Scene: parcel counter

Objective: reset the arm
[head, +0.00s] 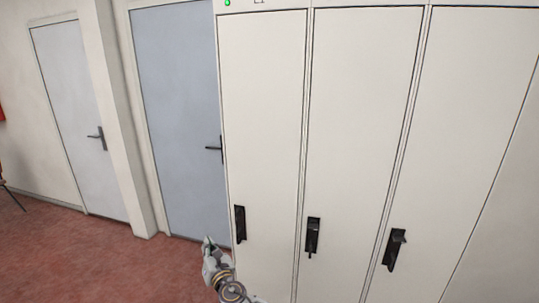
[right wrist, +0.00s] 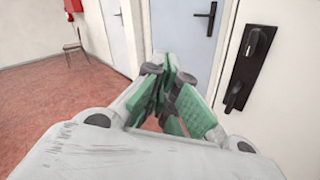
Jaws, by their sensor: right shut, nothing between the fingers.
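My right gripper (head: 209,247) shows at the bottom of the head view, in front of the lower left edge of the left cabinet door. In the right wrist view its green-padded fingers (right wrist: 172,88) are together, with nothing between them. The gripper is apart from the black handle (right wrist: 247,67) of the cabinet, which stands to its right in that view. My left gripper is not in view.
A tall cream cabinet (head: 262,110) with several doors and black handles (head: 313,236) fills the right side. Behind it are a blue-grey door (head: 180,110) and a white door (head: 78,110). Red floor (head: 80,260) is clear at left. A chair (right wrist: 73,42) stands by the wall.

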